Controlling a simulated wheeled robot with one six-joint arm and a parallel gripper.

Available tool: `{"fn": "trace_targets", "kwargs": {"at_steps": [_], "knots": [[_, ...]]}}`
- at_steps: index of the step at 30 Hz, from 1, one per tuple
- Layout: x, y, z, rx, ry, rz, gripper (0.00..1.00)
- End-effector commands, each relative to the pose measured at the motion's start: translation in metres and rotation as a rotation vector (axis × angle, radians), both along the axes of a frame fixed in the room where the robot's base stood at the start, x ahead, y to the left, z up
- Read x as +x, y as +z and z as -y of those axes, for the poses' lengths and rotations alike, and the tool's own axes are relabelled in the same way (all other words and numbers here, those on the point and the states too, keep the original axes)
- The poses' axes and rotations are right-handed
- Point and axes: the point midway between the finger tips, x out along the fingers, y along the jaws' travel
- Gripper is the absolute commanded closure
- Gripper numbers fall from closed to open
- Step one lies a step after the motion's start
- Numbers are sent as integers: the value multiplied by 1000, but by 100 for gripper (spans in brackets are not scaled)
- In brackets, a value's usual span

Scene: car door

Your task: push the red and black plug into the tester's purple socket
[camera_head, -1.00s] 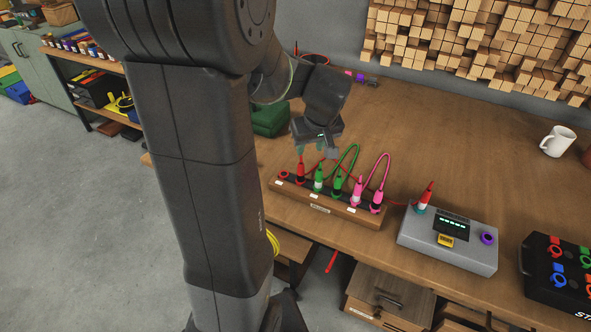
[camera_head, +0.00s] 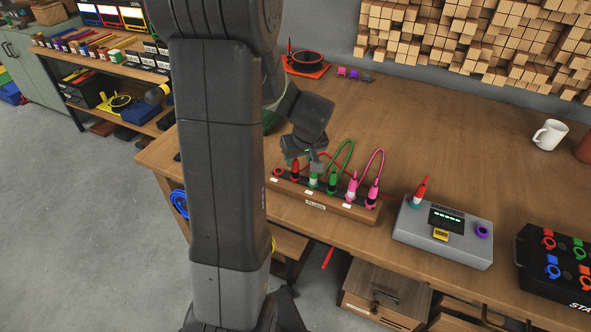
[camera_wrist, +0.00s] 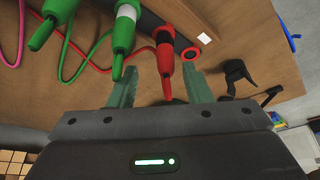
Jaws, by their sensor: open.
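The red and black plug (camera_head: 295,173) stands at the left part of the wooden rack (camera_head: 330,205), its top partly hidden by my gripper. In the wrist view the plug (camera_wrist: 166,62) lies between my two open fingers, with a gap on each side. My gripper (camera_wrist: 161,75) is open and empty; in the head view my gripper (camera_head: 302,159) is right over the plug. The tester (camera_head: 412,235) is a grey box to the right of the rack. Its purple socket (camera_head: 483,230), on the tester's right side, is empty.
Green plugs (camera_head: 333,182) with a looped cable and pink plugs (camera_head: 373,190) stand beside the red one in the rack. A red and white plug (camera_head: 420,190) stands on the tester's left. A black box (camera_head: 565,265) sits further right. The table behind is mostly clear.

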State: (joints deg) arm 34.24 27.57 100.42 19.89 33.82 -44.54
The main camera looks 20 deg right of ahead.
Motion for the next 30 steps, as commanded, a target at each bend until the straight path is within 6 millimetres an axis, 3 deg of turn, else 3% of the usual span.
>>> {"fn": "trace_targets", "kwargs": {"at_steps": [8, 20, 30], "knots": [[0, -3, -1, 1, 0, -1, 55], [13, -48, -6, 1, 1, -2, 55], [14, -50, -6, 0, 0, 0, 55]]}}
